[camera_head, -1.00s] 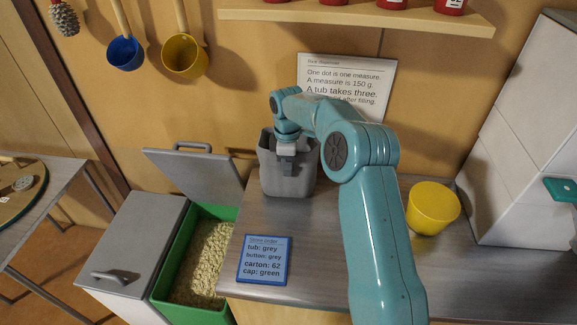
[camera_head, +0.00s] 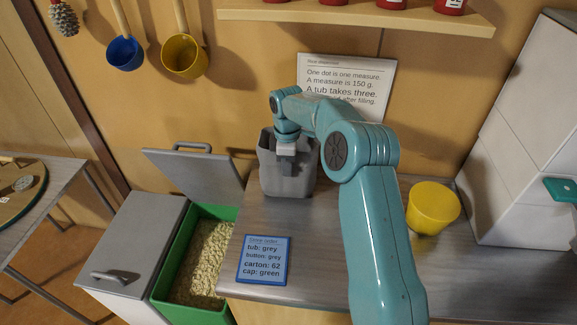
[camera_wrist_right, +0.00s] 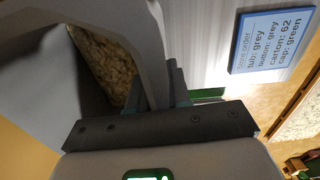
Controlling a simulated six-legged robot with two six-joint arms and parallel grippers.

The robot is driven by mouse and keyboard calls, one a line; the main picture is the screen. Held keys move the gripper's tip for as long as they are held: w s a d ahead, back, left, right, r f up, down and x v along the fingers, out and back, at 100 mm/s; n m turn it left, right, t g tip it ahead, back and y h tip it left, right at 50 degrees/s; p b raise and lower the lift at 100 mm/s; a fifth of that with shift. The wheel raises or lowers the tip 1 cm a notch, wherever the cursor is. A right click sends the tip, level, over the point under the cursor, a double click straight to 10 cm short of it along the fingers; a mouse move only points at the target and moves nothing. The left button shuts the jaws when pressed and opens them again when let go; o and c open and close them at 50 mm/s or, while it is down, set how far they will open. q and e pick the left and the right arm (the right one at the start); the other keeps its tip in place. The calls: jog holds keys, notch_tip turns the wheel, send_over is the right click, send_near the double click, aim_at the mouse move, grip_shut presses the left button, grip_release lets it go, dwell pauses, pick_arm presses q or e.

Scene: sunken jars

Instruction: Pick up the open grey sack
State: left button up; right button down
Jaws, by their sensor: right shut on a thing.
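The open grey sack (camera_head: 275,180) stands upright on the counter in the head view, its mouth facing up. My right gripper (camera_head: 287,155) reaches down from above and is shut on the sack's near wall at the rim. The sack's base looks to be on or very near the counter. In the right wrist view the sack's grey wall (camera_wrist_right: 130,25) fills the upper left, and pale grain (camera_wrist_right: 105,60) shows inside. The fingertips are largely hidden there. My left gripper is not in view.
A blue order card (camera_head: 264,260) lies in front of the sack. A green bin of grain (camera_head: 160,290) with a raised grey lid (camera_head: 195,172) is at left. A yellow cup (camera_head: 433,208) stands right of my arm. A sign (camera_head: 345,78) leans behind; a shelf (camera_head: 350,15) hangs above.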

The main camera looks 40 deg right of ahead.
jog(key=shift+w+r, duration=0.1)
dwell(0.4)
jog(key=shift+d+r, duration=0.1)
notch_tip(320, 180, up, 10)
jog(key=shift+f, duration=0.1)
dwell(0.6)
